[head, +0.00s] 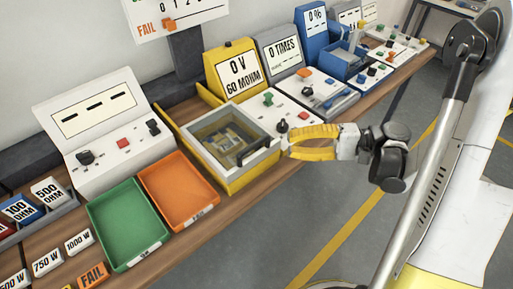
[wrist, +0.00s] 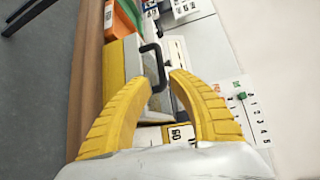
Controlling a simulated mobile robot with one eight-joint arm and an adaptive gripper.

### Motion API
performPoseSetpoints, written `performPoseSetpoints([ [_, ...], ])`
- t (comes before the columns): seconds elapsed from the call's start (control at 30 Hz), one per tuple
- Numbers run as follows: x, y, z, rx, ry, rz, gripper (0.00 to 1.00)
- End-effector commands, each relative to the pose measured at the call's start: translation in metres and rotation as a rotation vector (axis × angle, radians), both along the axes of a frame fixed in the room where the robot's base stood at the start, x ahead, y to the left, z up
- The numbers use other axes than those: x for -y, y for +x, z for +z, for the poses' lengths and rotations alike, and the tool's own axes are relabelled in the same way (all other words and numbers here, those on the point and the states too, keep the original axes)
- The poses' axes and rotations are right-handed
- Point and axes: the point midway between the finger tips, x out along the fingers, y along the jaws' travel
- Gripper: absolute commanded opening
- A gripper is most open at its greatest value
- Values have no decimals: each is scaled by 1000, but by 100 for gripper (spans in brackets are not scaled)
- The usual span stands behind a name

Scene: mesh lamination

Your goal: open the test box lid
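The test box (head: 238,182) is a yellow box on the bench, with a grey-framed lid (head: 262,157) that has a see-through window. The lid lies flat over the box and looks closed. A dark handle (wrist: 153,62) shows in the wrist view at the box's near side. My gripper (head: 289,143) has yellow fingers and is at the right front edge of the box. In the wrist view my gripper (wrist: 150,45) is open, with its fingers apart on either side of the handle. Whether either finger touches the handle, I cannot tell.
An orange tray (head: 178,190) and a green tray (head: 128,222) sit left of the box. A yellow 0 V display (head: 237,72) stands behind it. White panels with knobs (head: 316,92) stand to the right. The floor in front of the bench is clear.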

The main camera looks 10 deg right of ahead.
Motion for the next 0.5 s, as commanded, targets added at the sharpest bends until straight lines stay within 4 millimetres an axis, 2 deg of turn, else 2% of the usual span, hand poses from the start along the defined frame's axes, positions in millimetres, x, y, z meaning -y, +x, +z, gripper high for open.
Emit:
performPoseSetpoints([
  [0.4,-75,12,-12,-1,-1,4,23],
  [0.5,-88,15,-13,-1,-2,2,23],
])
